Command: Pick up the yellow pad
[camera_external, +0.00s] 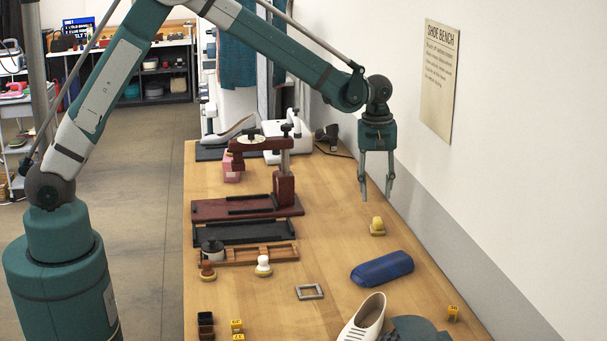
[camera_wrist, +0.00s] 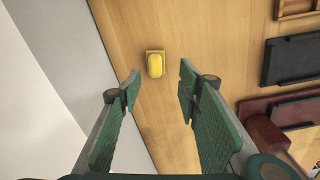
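The yellow pad (camera_external: 377,227) is a small yellow block with a raised upper part. It sits on the wooden bench near the wall, right of the middle in the external view. In the wrist view the yellow pad (camera_wrist: 155,65) lies ahead of the fingertips, between their lines. My gripper (camera_external: 376,197) hangs above the bench with its fingers pointing down, above and slightly beyond the pad. In the wrist view my gripper (camera_wrist: 160,85) has its two green fingers wide apart with nothing between them. It is open and does not touch the pad.
A blue case (camera_external: 382,268) lies in front of the pad. A grey square frame (camera_external: 309,292) and a white shoe (camera_external: 364,318) are nearer the camera. A dark red stand (camera_external: 284,188) rises left of my gripper. The wall (camera_external: 480,190) is close on the right.

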